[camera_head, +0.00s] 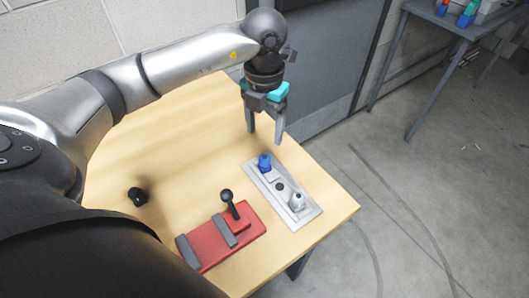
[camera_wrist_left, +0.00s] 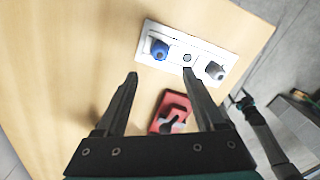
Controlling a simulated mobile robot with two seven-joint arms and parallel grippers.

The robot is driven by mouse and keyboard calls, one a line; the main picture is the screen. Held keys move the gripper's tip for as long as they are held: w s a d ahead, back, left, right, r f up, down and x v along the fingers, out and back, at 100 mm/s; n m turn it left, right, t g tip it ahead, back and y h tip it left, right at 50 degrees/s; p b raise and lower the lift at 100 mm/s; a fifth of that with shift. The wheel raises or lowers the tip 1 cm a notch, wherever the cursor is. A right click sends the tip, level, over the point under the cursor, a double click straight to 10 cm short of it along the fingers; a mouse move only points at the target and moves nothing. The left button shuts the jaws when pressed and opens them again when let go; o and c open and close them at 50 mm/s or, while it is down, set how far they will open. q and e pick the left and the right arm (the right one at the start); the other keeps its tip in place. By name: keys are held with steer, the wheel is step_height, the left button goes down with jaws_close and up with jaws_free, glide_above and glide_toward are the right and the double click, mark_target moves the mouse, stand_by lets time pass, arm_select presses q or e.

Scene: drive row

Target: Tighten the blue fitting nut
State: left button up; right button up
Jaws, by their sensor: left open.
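The blue fitting nut (camera_head: 264,161) stands at the far end of a grey-white plate (camera_head: 307,215) on the wooden table. In the left wrist view the blue nut (camera_wrist_left: 159,49) is at the left end of the plate (camera_wrist_left: 196,40), beyond the fingertips. A grey-white fitting (camera_head: 297,201) is at the plate's near end, with a dark round spot between them. My left gripper (camera_head: 264,139) is open and empty, above and apart from the blue nut; its fingers also show in the left wrist view (camera_wrist_left: 187,75). My right gripper is not in view.
A red block (camera_head: 250,228) with grey bars and a black-knobbed lever (camera_head: 230,203) sits beside the plate. A small black object (camera_head: 137,196) lies at left on the table (camera_head: 165,110). Another table (camera_head: 428,12) with coloured items stands at upper right.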

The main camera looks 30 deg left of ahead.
mark_target(264, 157)
arm_select(q)
step_height(264, 157, down, 9)
steer(key=shift+f+b, duration=0.2)
steer(key=shift+b, duration=0.25)
steer(key=shift+c, duration=0.4)
jaws_close()
